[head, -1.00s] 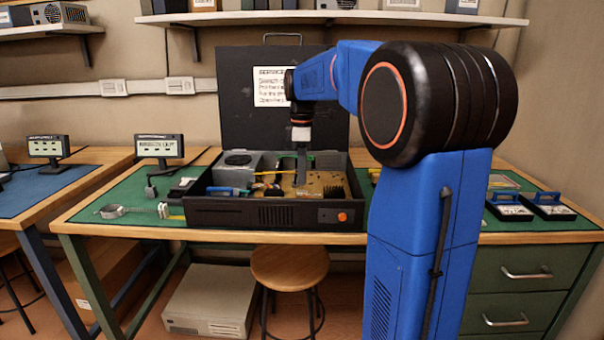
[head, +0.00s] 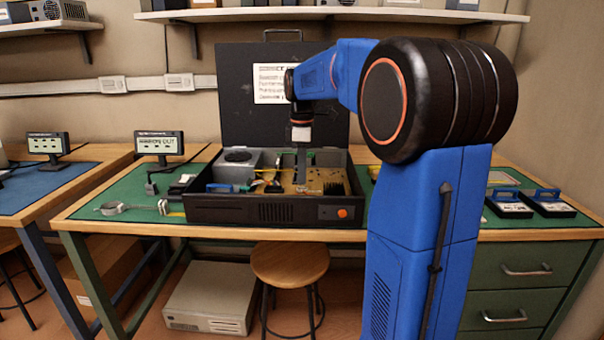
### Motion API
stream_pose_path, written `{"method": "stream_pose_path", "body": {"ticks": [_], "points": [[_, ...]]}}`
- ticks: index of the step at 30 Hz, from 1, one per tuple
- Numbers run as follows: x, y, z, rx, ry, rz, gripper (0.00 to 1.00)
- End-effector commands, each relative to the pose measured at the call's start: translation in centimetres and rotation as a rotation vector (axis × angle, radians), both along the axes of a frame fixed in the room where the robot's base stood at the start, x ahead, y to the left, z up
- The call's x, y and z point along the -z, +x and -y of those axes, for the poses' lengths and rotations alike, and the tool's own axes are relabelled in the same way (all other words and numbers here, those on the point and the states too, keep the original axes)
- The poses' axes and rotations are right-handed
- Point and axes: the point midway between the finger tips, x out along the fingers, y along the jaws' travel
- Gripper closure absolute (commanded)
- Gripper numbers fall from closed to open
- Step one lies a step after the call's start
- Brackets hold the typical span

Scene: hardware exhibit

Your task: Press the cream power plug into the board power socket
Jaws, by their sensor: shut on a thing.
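The open black computer case (head: 260,214) sits on the green-topped bench, and its tan circuit board (head: 318,180) lies inside on the right. My gripper (head: 300,182) points straight down into the case over the board, with its jaws shut. The cream power plug is too small and too hidden at the jaw tips to make out clearly. The board power socket cannot be told apart from the other parts around the jaws, so I cannot tell whether plug and socket touch.
A grey power supply box (head: 238,160) and yellow and blue leads (head: 222,187) lie inside the case on the left. The case's raised lid (head: 235,100) stands behind.

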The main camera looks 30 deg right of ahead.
Motion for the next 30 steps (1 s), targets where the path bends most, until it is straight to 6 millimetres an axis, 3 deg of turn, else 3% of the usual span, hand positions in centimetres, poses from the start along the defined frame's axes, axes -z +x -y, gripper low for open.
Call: {"method": "stream_pose_path", "body": {"ticks": [30], "points": [[1.2, 0.0, 0.0, 0.000, 0.000, 0.000, 1.00]]}}
